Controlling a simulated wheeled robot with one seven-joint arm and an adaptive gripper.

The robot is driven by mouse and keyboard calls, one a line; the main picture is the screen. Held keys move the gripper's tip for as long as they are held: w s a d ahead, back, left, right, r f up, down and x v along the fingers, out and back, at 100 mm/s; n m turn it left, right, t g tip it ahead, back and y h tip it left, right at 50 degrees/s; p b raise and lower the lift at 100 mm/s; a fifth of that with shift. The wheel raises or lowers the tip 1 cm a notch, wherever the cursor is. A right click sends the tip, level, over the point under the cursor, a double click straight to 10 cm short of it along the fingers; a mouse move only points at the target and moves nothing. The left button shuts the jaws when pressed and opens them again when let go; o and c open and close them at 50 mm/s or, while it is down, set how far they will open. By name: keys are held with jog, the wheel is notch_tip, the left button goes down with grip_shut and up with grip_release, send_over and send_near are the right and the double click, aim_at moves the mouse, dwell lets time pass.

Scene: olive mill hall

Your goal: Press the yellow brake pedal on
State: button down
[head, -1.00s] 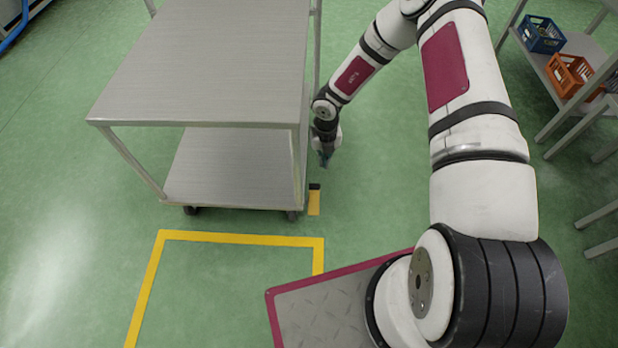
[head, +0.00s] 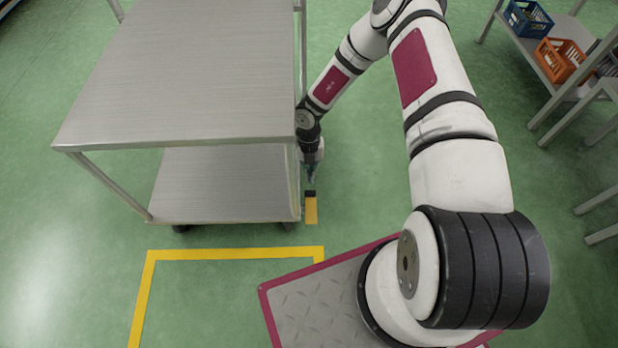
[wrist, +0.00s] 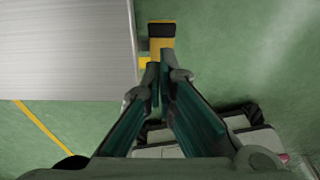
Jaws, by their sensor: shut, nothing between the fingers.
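The yellow brake pedal (head: 311,210), with a black pad (head: 310,195) at its far end, sticks out low beside the right front corner of the steel trolley (head: 190,75). In the wrist view the pedal (wrist: 160,45) shows at the top centre, just right of the trolley's grey top (wrist: 65,45). My gripper (head: 311,180) points down beside the trolley's right side, close to the black pad. In the wrist view my gripper's fingers (wrist: 161,78) are together and empty, pointing towards the pedal. I cannot tell whether the fingertips touch the pedal.
A yellow floor outline (head: 235,254) lies in front of the trolley. A bench (head: 545,75) at the right holds a blue crate (head: 530,18) and an orange crate (head: 561,60). Green floor lies free between my arm and the bench.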

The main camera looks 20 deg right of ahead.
aim_at(310, 200)
jog(key=f+b, duration=0.1)
jog(key=f, duration=0.2)
jog(key=s+f+b, duration=0.1)
jog(key=f, duration=0.1)
jog(key=f+b, duration=0.2)
jog(key=f, duration=0.1)
jog(key=shift+s+a+f, duration=0.25)
jog(key=shift+s+f, duration=0.05)
jog(key=shift+f, duration=0.05)
